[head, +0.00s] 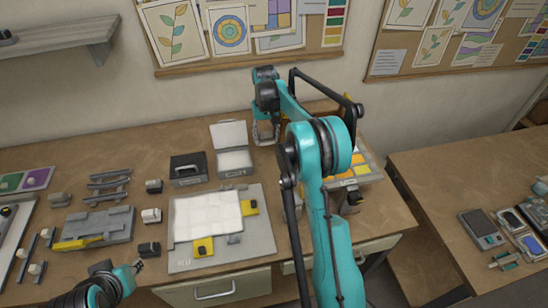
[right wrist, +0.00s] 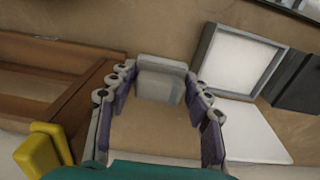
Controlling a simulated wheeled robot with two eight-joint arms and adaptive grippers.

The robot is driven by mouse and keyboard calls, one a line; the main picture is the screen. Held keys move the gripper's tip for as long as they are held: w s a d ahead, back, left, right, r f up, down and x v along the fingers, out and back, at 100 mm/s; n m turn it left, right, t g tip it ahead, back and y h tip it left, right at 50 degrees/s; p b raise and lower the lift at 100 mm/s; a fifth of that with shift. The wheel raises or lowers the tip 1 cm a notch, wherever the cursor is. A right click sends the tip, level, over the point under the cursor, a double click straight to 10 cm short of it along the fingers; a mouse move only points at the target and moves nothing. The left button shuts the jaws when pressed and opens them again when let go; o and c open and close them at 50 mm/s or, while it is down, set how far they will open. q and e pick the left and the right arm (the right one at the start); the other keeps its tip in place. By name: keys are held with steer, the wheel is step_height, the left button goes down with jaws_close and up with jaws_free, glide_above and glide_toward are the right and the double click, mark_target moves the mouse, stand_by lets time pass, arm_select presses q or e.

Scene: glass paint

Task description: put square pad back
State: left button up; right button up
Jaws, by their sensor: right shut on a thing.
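My right gripper (head: 265,134) hangs at the back of the table, just right of the open grey box (head: 235,172). In the right wrist view, the fingers of my right gripper (right wrist: 160,88) are shut on a pale grey block (right wrist: 160,80) with a lighter upper part. It appears to be the square pad; its underside is hidden, and I cannot tell if it touches the table. The box also shows in the right wrist view (right wrist: 205,58), with a white inside. My left gripper (head: 138,266) is low at the table's front left; its finger opening is too small to judge.
A grey board (head: 262,240) with a white sheet and yellow clamps lies mid-table. A black case (head: 188,168) stands left of the box. Several small blocks and a grey fixture (head: 105,224) lie left. A wooden rack (right wrist: 45,85) and yellow item (right wrist: 35,155) are close beside my right gripper.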

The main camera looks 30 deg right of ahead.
steer(key=b, duration=0.1)
glide_above(267, 159)
step_height(267, 159, down, 5)
steer(key=shift+a, duration=0.1)
steer(key=shift+w+f+b, duration=0.1)
steer(key=shift+f+b, duration=0.4)
steer(key=shift+f, duration=1.8)
steer(key=shift+f, duration=0.1)
steer(key=o, duration=1.1)
steer(key=shift+f, duration=0.1)
